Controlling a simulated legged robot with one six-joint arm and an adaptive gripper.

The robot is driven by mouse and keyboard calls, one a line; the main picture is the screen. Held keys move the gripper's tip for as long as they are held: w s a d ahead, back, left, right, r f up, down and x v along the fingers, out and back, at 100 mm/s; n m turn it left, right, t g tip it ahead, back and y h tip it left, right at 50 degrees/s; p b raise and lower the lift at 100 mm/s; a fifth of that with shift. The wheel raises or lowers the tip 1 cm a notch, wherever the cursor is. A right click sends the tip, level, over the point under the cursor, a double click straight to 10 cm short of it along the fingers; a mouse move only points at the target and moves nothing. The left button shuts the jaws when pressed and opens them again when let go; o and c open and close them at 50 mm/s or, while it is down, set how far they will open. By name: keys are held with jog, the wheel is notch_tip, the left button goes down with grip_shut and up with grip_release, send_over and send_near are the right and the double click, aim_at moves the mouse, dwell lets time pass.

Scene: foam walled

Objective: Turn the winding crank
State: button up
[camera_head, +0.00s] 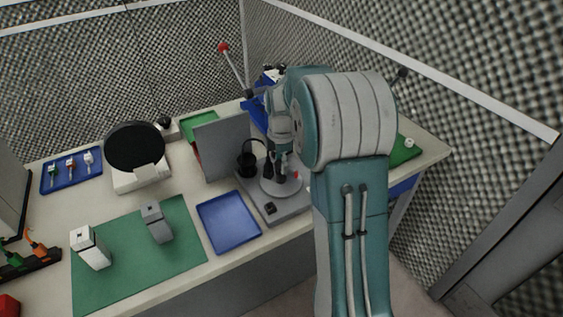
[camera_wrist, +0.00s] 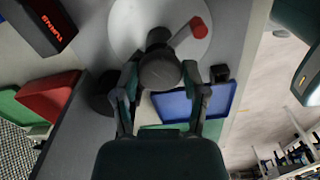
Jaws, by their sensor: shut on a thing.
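The winding crank's pale round disc (camera_head: 281,187) sits on a grey base (camera_head: 262,205) near the table's front edge. In the wrist view the disc (camera_wrist: 126,30) carries a dark upright knob (camera_wrist: 161,72) and a short grey arm with a red end (camera_wrist: 198,27). My gripper (camera_head: 275,168) reaches down over the disc from above. In the wrist view its two fingers (camera_wrist: 161,78) lie on either side of the dark knob and are shut on it. My arm hides part of the base's right side in the head view.
A blue tray (camera_head: 229,221) lies just left of the base. A grey upright panel (camera_head: 222,147) and a black cup-like part (camera_head: 247,163) stand close behind. A green mat (camera_head: 120,265) with two blocks lies further left. A red-knobbed lever (camera_head: 223,47) rises behind.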

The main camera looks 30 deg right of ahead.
jog(key=shift+m, duration=2.9)
jog(key=shift+w+m, duration=0.1)
jog(key=shift+m, duration=3)
jog(key=shift+r+m, duration=0.1)
jog(key=shift+m, duration=2.8)
jog(key=shift+w+m, duration=0.1)
jog(key=shift+m, duration=15)
